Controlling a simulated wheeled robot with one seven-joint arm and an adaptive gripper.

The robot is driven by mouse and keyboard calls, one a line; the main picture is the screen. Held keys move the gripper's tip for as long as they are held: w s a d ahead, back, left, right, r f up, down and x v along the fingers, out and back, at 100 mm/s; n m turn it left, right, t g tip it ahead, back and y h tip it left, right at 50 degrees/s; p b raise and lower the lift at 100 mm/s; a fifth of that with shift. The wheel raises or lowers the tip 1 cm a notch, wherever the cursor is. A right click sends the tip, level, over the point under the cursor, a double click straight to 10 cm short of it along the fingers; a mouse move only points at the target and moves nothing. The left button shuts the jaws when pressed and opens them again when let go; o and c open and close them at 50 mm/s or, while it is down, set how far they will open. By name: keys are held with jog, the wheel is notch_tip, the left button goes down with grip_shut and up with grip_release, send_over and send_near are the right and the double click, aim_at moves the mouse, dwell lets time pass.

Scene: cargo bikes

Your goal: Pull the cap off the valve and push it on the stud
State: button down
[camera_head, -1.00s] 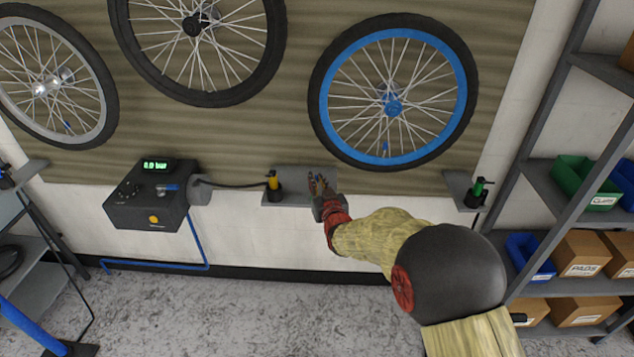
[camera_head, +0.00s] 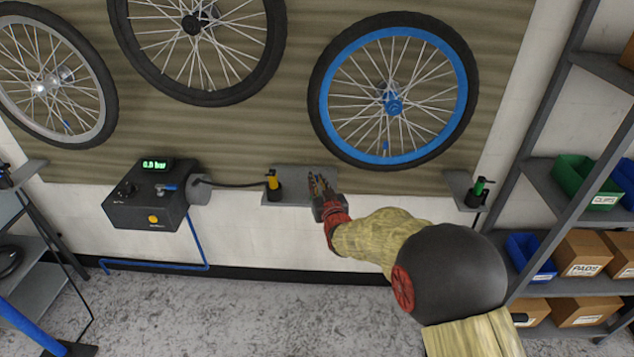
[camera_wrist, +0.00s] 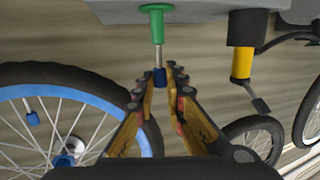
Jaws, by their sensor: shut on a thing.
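In the wrist view a green post (camera_wrist: 156,22) hangs from the grey shelf, which appears upside down there, with a thin metal stem at its end. A small blue cap (camera_wrist: 160,77) sits in line with the stem's end, between my fingertips. My gripper (camera_wrist: 160,84) is shut on the cap; whether the cap is seated on the stem or just touching it is unclear. In the head view my gripper (camera_head: 321,184) is at the middle wall shelf (camera_head: 290,198) and hides the post and cap. The blue-rimmed wheel (camera_head: 322,95) has another small blue piece (camera_head: 386,146) near its lower rim.
A yellow-and-black fitting (camera_head: 273,182) with a hose stands left of my gripper; it also shows in the wrist view (camera_wrist: 241,63). A pump box (camera_head: 150,210) is farther left. A green fitting (camera_head: 479,190) is on the right shelf. Racks stand at both sides.

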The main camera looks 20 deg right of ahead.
jog(key=shift+f, duration=0.35)
dwell(0.7)
dwell(0.3)
jog(key=c, duration=1.8)
grip_release()
jog(key=shift+o, duration=0.7)
jog(key=shift+o, duration=1)
